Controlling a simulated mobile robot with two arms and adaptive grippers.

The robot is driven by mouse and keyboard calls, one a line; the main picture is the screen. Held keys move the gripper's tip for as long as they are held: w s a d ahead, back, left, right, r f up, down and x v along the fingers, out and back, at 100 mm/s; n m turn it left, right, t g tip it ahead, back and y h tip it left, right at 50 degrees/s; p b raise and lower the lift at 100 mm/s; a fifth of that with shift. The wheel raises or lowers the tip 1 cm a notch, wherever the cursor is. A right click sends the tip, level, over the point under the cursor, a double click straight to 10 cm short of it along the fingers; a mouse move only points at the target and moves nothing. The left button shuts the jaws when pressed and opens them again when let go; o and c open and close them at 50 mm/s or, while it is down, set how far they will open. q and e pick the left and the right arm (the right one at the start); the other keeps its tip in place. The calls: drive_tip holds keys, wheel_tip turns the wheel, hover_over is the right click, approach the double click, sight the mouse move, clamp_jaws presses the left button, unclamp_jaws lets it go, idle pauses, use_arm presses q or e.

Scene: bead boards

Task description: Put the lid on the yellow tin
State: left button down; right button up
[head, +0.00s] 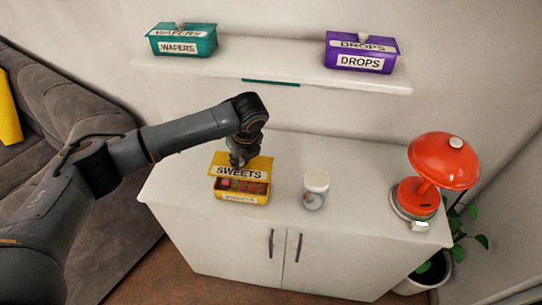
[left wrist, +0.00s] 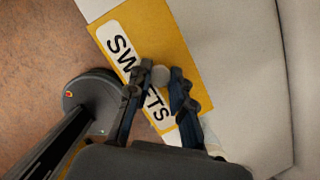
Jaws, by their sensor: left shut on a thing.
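The open yellow tin (head: 262,198) stands on the white cabinet, with small dark and coloured sweets showing inside its front part. Its yellow lid (head: 262,166), labelled SWEETS, is above the back of the tin and hides the rear of the opening. The lid also fills the middle of the left wrist view (left wrist: 170,35). My left gripper (head: 238,160) is shut on the lid's round pale knob (left wrist: 160,76). I cannot tell whether the lid touches the tin's rim. My right gripper is not in view.
A jar with a white lid (head: 317,181) stands right of the tin. A red lamp (head: 444,160) is at the cabinet's right end. A shelf (head: 285,62) above holds a teal tin (head: 182,42) and a purple tin (head: 362,54). A grey sofa (head: 75,120) is at left.

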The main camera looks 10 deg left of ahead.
use_arm(q)
drive_tip(key=shift+w, duration=0.1)
drive_tip(key=shift+f, duration=0.1)
drive_tip(key=shift+w+a+f+b, duration=0.15)
drive_tip(key=shift+a+f+b, duration=0.1)
drive_tip(key=shift+f+b, duration=0.2)
drive_tip(key=shift+a+f+b, duration=0.15)
drive_tip(key=shift+f+b, duration=0.5)
drive_tip(key=f+b, duration=0.2)
drive_tip(key=b, duration=0.1)
drive_tip(key=shift+d+f, duration=0.2)
drive_tip(key=shift+f, duration=1)
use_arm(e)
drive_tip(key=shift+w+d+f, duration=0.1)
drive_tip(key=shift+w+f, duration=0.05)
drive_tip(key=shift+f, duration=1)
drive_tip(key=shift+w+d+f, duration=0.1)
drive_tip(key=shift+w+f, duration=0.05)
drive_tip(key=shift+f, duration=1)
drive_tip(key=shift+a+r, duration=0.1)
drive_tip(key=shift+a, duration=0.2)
use_arm(q)
drive_tip(key=shift+r, duration=0.1)
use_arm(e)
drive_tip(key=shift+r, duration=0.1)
